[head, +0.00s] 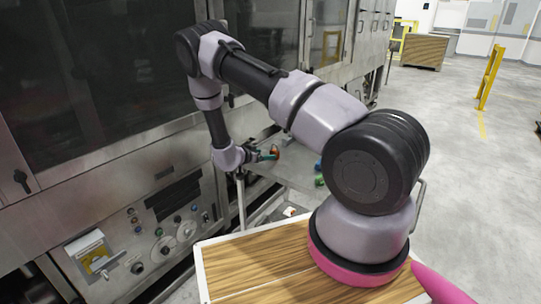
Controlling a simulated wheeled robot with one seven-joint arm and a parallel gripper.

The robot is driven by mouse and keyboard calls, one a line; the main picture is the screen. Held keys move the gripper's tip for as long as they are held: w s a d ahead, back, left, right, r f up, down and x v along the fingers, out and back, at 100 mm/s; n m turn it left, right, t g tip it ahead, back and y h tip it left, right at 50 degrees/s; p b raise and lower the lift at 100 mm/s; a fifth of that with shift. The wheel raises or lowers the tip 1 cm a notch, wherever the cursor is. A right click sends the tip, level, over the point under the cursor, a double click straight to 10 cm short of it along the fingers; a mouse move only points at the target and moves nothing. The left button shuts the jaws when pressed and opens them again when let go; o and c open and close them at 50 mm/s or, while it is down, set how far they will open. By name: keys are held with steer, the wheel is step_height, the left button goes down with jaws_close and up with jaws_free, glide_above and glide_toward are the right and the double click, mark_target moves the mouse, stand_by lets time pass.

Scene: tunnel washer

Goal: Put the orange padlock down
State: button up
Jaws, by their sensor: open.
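The orange padlock (276,150) is a small orange-red shape at my gripper's tip, above or on the grey metal shelf by the machine. My gripper (270,154) is at the end of my arm, which reaches out to the left and down. Its fingers are open. The padlock is right at the fingers; at this size I cannot tell whether it touches them or rests fully on the shelf (300,172). Part of the shelf is hidden behind my arm.
Small green and blue items (319,180) lie on the shelf to the right of my gripper. The washer's control panel (160,225) with knobs stands at the left. A yellow barrier post (490,75) stands on open floor at the right.

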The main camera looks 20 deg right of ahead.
steer(key=shift+v, duration=1.8)
steer(key=w+a+r+t+y, duration=0.1)
steer(key=a+r+y, duration=0.15)
steer(key=r, duration=0.65)
steer(key=w+a+r+n+y, duration=0.15)
steer(key=r+y, duration=0.25)
steer(key=r, duration=0.4)
steer(key=a+r+m+t+y, duration=0.1)
steer(key=a+r+y, duration=0.2)
steer(key=r, duration=0.6)
steer(key=s+r+n+y, duration=0.5)
steer(key=s+r, duration=1.4)
steer(key=s+d+n+g+h, duration=0.1)
steer(key=s+d+g, duration=0.1)
steer(key=s, duration=1.6)
steer(key=shift+d+r+n, duration=0.25)
steer(key=shift+d+n, duration=0.1)
steer(key=shift+d, duration=0.35)
